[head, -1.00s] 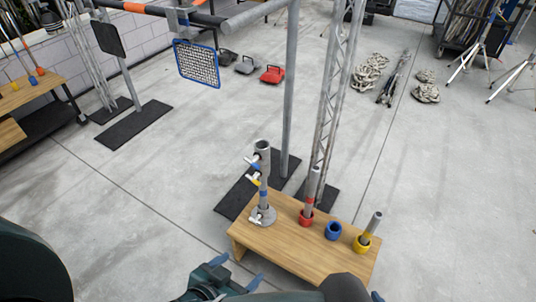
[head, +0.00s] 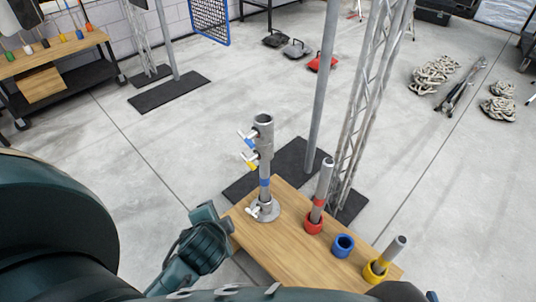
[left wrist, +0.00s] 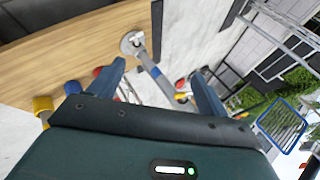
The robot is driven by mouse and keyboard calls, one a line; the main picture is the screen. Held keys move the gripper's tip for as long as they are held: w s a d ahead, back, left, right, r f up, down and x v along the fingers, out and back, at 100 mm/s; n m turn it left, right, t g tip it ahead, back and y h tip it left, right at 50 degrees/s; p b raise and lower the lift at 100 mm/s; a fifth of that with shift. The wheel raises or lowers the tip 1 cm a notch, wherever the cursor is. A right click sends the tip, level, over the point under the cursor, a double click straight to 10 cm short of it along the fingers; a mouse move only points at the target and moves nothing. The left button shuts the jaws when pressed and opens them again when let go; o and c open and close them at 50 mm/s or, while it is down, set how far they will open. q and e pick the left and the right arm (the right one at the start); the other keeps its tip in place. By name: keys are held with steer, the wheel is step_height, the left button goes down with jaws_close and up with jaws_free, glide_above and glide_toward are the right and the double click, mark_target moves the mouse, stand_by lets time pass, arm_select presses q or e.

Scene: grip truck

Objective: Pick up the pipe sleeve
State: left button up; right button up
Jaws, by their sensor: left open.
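A grey metal sleeve (head: 263,135), wider than the pipe under it, tops an upright post and has silver T-handles with blue and yellow marks. The post's pipe has a blue band (head: 264,187) and rises from a round flange (head: 263,209) on the wooden bench (head: 290,255). My left gripper (head: 214,217) is low beside the bench's left end, its fingers hard to make out in the head view. In the left wrist view its blue fingers (left wrist: 158,70) are apart and empty, and the post shows beyond and between them. My right gripper's jaws are not seen.
Red (head: 314,224), blue (head: 343,246) and yellow (head: 376,270) cups stand on the bench to the right; red and yellow hold pipes. A tall pole (head: 322,90) and lattice truss (head: 370,110) rise close behind the bench.

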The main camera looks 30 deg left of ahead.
arm_select(q)
steer(key=w+a+r+m+t+y, duration=0.1)
steer(key=w+a+m+t+y, duration=0.2)
steer(key=w+m, duration=0.25)
steer(key=m+t+h, duration=0.3)
steer(key=m+t, duration=0.4)
steer(key=m, duration=1.3)
glide_toward(262, 143)
steer(key=x, duration=0.7)
steer(key=b+x, duration=0.1)
steer(key=x, duration=0.2)
steer(key=shift+w+a+f, duration=0.1)
steer(key=shift+w+f, duration=0.15)
steer(key=shift+f, duration=0.1)
steer(key=shift+c, duration=0.6)
steer(key=c, duration=1.3)
steer(key=shift+r, duration=0.25)
steer(key=shift+c, duration=0.3)
